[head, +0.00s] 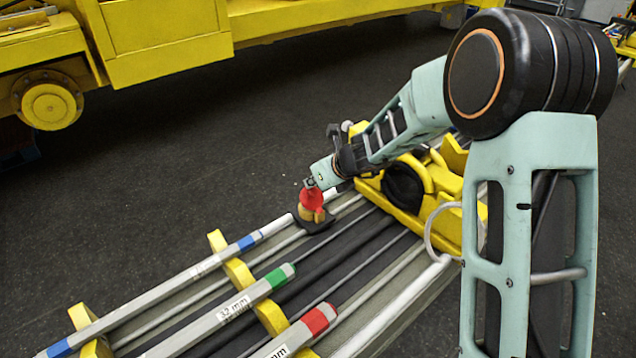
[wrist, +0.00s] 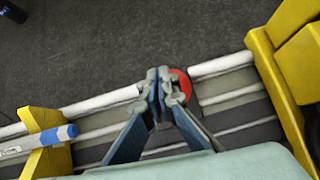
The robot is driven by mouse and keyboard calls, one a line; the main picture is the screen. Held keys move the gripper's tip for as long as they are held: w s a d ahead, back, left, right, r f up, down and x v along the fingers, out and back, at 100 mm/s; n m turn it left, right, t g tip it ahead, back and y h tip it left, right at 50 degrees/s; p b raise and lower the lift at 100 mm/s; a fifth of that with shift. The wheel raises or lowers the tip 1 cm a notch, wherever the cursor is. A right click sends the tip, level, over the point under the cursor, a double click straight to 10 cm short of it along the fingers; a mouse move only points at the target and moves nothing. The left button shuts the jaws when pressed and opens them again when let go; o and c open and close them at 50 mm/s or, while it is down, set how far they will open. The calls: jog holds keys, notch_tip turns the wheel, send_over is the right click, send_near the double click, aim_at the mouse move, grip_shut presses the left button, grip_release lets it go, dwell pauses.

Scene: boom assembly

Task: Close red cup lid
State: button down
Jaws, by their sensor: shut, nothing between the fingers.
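The red cup lid (head: 312,199) sits at the top of a small yellow-brown cup body (head: 308,214), on a dark base at the far end of the boom rails. My gripper (head: 309,183) is shut and empty, with its fingertips right at the upper edge of the red lid. In the wrist view my gripper (wrist: 158,76) partly covers the left side of the red lid (wrist: 182,88), which shows as a round red disc. I cannot tell whether the fingertips touch the lid, or whether the lid is fully seated. The cup body is hidden in the wrist view.
Yellow brackets (head: 238,272) hold long grey tubes with blue, green and red bands. A yellow block (head: 410,228) with a black round part stands right of the cup, below my arm. A large yellow machine (head: 165,40) fills the back. Dark floor (head: 190,165) left of the boom is clear.

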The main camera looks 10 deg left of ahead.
jog(key=shift+w+a+f, duration=0.45)
jog(key=shift+w+a, duration=0.2)
jog(key=shift+a, duration=0.2)
jog(key=shift+r+p, duration=0.15)
jog(key=shift+p, duration=0.15)
dwell(0.6)
